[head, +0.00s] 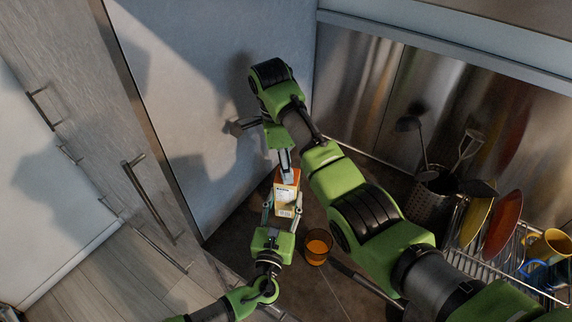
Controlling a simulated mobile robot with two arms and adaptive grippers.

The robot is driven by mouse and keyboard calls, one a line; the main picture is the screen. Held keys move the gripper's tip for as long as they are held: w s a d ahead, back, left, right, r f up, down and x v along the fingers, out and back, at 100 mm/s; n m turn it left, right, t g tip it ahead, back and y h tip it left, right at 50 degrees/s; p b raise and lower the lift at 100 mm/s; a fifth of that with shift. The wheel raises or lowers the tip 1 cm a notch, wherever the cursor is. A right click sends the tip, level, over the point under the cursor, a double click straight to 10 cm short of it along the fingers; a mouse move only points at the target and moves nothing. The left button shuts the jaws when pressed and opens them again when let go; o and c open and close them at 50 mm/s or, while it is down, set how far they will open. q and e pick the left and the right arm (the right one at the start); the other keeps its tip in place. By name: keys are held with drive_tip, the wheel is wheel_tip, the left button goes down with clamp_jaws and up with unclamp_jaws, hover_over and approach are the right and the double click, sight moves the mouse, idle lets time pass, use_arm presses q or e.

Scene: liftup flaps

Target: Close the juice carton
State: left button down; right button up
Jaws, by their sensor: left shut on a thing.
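The juice carton (286,197) is a small box with an orange top and a white lower part with printing. It stands upright between the fingers of my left gripper (283,211), which is shut on its sides from the front. My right gripper (285,162) reaches down from above, its fingers at the carton's top. Whether it touches the top flaps, and whether it is open or shut, I cannot tell. The fingers partly hide the top, so the state of the flaps is unclear.
A glass of orange juice (317,248) stands close to the right of my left gripper, on the dark counter (342,290). A utensil holder (432,197) and a dish rack (487,267) with plates and cups are at the right. Cabinet doors (70,110) are at the left.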

drive_tip(key=shift+r, duration=0.1)
wheel_tip(320, 180, up, 3)
drive_tip(key=shift+r, duration=0.65)
drive_tip(key=shift+s, duration=0.1)
drive_tip(key=shift+c, duration=0.2)
